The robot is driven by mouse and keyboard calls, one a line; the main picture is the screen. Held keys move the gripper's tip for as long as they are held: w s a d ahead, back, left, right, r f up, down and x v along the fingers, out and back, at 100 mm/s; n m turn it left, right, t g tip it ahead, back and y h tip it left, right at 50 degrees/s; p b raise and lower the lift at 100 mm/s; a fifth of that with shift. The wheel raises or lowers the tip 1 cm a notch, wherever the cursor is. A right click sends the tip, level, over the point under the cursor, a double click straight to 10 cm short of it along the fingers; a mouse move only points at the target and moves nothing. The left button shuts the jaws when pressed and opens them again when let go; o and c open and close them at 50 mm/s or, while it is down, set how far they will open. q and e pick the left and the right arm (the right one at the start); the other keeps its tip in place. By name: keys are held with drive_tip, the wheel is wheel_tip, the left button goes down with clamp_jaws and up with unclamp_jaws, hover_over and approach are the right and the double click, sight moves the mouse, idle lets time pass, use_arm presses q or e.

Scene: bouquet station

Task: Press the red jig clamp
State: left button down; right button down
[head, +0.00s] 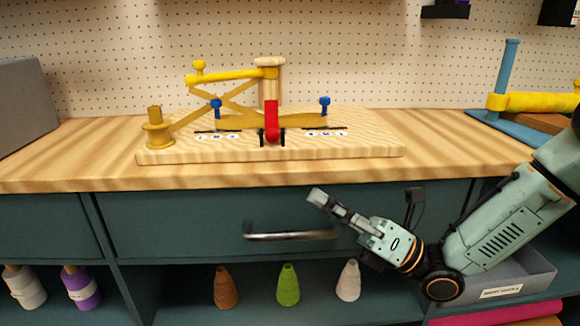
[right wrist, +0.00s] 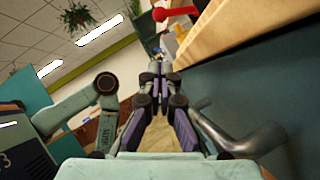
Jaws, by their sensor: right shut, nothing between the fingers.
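The red jig clamp (head: 272,122) stands upright at the front middle of the wooden jig board (head: 360,148) on the workbench. Its red ball end also shows at the top of the right wrist view (right wrist: 160,14). My right gripper (head: 316,196) is shut and empty, in front of the drawer face, below the bench top and to the right of the clamp. Its fingers show together in the right wrist view (right wrist: 157,68). It is apart from the clamp. My left gripper is in neither view.
The jig carries yellow arms (head: 230,76) and blue knobs (head: 324,102). A metal drawer handle (head: 292,234) sticks out near my right gripper. The bench front edge (head: 240,182) lies between gripper and jig. A blue-yellow stand (head: 508,80) is at right. Spools stand on the shelf below.

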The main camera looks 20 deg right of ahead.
drive_tip(key=w+a+r+b, duration=0.1)
drive_tip(key=w+a+r, duration=0.1)
drive_tip(key=w+a+r+b, duration=0.1)
drive_tip(key=w+a+r, duration=0.1)
drive_tip(key=r, duration=0.1)
drive_tip(key=shift+w, duration=0.15)
drive_tip(key=shift+w+r, duration=0.35)
drive_tip(key=shift+r, duration=0.1)
drive_tip(key=shift+s+r, duration=0.1)
drive_tip(key=shift+r+m+h+p, duration=0.2)
drive_tip(key=shift+m+h+p, duration=0.2)
drive_tip(key=shift+m+p, duration=0.15)
drive_tip(key=shift+r+m+t+p, duration=0.15)
drive_tip(key=shift+m+t+p, duration=0.1)
drive_tip(key=shift+t+p, duration=0.15)
